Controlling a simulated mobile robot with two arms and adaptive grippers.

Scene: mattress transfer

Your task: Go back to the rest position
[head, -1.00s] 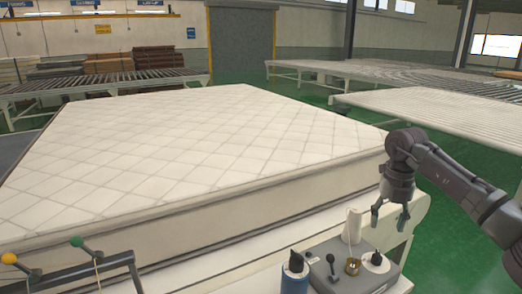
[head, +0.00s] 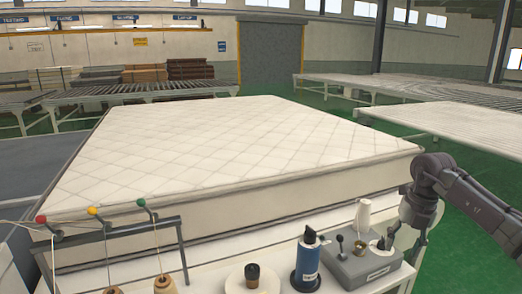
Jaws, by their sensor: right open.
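My right gripper (head: 404,243) is in the head view at the lower right, pointing down beside the right end of the grey control box. It is open with nothing between its fingers, which are partly hard to make out against the box and table edge. A white quilted mattress (head: 230,150) lies flat on the white table behind it, apart from the gripper. My left gripper is not in view.
A grey box (head: 362,266) with a small black lever stands on the white table, with a white cone (head: 363,216) behind it. A blue bottle (head: 307,265) and thread spools (head: 165,284) stand left of it. Roller conveyors (head: 460,125) stand at the back right. Green floor is clear at the right.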

